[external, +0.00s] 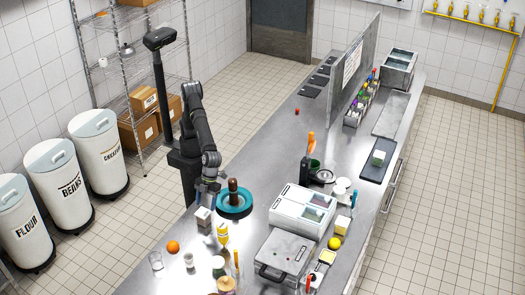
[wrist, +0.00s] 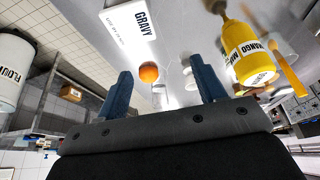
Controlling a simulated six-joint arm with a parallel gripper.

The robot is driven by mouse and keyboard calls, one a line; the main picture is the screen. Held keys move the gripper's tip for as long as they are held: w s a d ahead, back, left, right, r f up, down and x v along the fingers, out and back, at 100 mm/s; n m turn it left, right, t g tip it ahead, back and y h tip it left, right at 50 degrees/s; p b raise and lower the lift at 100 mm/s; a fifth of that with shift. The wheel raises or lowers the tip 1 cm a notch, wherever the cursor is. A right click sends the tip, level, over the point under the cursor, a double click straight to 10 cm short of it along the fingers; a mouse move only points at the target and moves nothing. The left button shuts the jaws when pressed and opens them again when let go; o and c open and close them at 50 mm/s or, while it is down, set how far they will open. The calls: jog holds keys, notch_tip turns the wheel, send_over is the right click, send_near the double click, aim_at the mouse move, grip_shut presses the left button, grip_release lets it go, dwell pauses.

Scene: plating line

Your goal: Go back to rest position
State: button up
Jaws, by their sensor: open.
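My gripper (external: 205,195) hangs low over the near left part of the steel counter, just left of a teal round dish (external: 235,212) with a dark brown upright item (external: 233,186) in it. In the wrist view my gripper (wrist: 161,68) has its two blue fingers spread, with nothing held between them. A white box labelled GRAVY (wrist: 130,18) shows above the fingers; it also stands below my gripper in the external view (external: 203,222). An orange (wrist: 149,73) shows in the gap between the fingers, farther off.
A yellow mango bottle (external: 222,234) stands near the gravy box. A clear glass (external: 156,262) and several small containers stand at the counter's near end. A white-lidded steel unit (external: 300,212) is to the right. The counter beyond the dish is largely clear up to an upright panel (external: 350,75).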

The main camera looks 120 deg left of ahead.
jog(key=w+a+f, duration=0.3)
jog(key=w+f, duration=0.1)
jog(key=w, duration=0.2)
jog(key=shift+w, duration=0.15)
